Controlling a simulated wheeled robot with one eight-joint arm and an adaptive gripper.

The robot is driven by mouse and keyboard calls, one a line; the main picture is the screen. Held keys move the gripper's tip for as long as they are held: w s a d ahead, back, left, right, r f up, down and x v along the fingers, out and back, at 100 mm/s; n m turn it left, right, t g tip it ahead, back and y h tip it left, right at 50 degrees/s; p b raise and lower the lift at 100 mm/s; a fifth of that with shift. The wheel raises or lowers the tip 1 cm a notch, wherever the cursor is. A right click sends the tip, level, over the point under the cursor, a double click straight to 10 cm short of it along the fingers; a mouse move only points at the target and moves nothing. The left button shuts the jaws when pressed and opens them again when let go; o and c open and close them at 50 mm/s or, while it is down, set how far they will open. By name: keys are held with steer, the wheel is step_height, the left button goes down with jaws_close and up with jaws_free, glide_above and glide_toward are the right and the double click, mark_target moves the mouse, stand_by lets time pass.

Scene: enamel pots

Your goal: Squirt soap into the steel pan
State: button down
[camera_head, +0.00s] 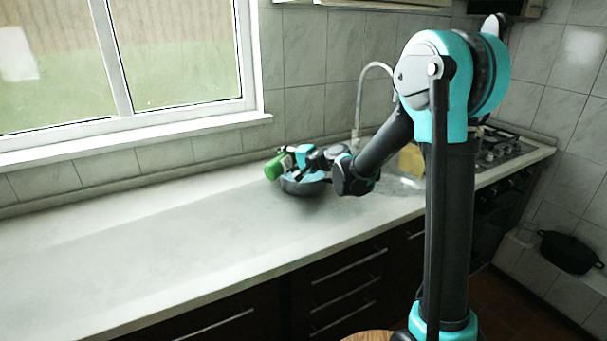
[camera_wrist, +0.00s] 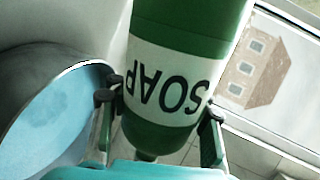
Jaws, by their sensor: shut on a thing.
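My gripper (camera_head: 289,160) is shut on a green soap bottle (camera_head: 273,167) with a white label. In the wrist view the bottle (camera_wrist: 188,35) sits between the two fingers of my gripper (camera_wrist: 160,105), and its label reads SOAP upside down. In the head view the bottle is tilted, close above the left side of the steel pan (camera_head: 305,188) on the counter. The wrist view shows part of the pan (camera_wrist: 65,112) at left, with a grey wall and a light blue inside. My gripper hides part of the pan in the head view. No soap stream is visible.
The pale counter (camera_head: 150,260) is clear to the left of the pan. A tall curved faucet (camera_head: 360,95) stands behind, with a yellowish block (camera_head: 411,160) near the sink. The stove (camera_head: 495,150) is farther right. A black pot (camera_head: 570,252) sits low at the right wall.

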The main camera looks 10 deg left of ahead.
stand_by(1.9)
steer(key=w+d+r+n+t+b, duration=0.2)
steer(key=w+r+n+t+b, duration=0.1)
steer(key=n, duration=1)
step_height(320, 180, up, 2)
steer(key=shift+w+r+n+t+b, duration=0.15)
steer(key=shift+n+t+b, duration=0.25)
steer(key=shift+t, duration=0.7)
